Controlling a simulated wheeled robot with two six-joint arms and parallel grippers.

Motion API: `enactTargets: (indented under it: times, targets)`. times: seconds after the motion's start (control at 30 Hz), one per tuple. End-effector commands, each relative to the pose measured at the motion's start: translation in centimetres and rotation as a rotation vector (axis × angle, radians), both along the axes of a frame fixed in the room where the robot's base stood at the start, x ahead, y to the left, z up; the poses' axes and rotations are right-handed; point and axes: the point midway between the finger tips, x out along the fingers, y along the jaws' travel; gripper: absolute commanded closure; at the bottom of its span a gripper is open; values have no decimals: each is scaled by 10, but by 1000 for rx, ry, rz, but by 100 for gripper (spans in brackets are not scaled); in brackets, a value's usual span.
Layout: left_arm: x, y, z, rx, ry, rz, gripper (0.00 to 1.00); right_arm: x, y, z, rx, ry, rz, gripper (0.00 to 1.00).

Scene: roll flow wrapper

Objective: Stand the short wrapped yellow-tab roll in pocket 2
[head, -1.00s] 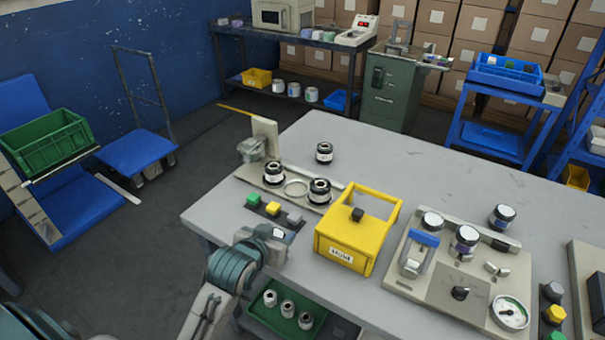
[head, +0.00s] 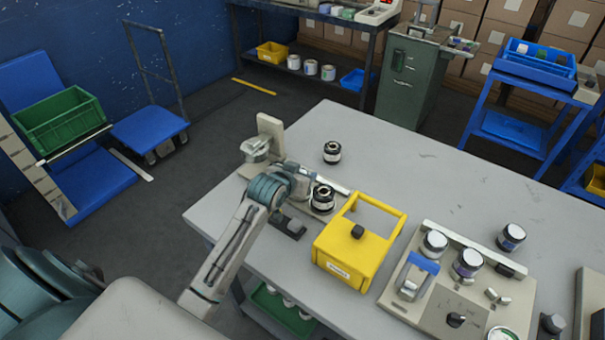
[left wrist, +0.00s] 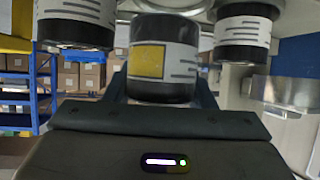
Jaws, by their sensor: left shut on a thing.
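My left gripper (head: 299,184) is at the beige pocket fixture (head: 247,169) on the grey table. In the left wrist view, which appears upside down, it is shut on the yellow-tab roll (left wrist: 160,62), a dark roll with a white label and a yellow patch. The held roll is between two other wrapped rolls, one at the left (left wrist: 76,22) and one at the right (left wrist: 241,36). One of these also shows in the head view (head: 323,199), right of my gripper. My wrist hides the middle pocket; I cannot tell whether the roll is seated. My right gripper is out of view.
A yellow carrier box (head: 345,262) stands just right of my forearm. A loose roll (head: 332,152) stands behind the fixture. A clear cylinder (left wrist: 288,92) is close by in the wrist view.

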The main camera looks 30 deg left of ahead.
Motion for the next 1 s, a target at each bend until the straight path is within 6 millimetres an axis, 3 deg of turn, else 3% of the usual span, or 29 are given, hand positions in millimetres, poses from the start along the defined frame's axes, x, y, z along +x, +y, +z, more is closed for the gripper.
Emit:
enactTargets:
  times: [0.2,0.5,0.87,0.9,1.0]
  targets:
    - [21,6,-3,0,0,0,76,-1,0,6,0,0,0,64]
    - [21,7,-36,0,2,0,76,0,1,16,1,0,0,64]
    - [21,6,-40,1,-1,0,76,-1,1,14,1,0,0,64]
    - [21,6,-40,1,0,0,42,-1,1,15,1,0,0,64]
    - [21,6,-40,1,0,0,41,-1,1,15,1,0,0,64]
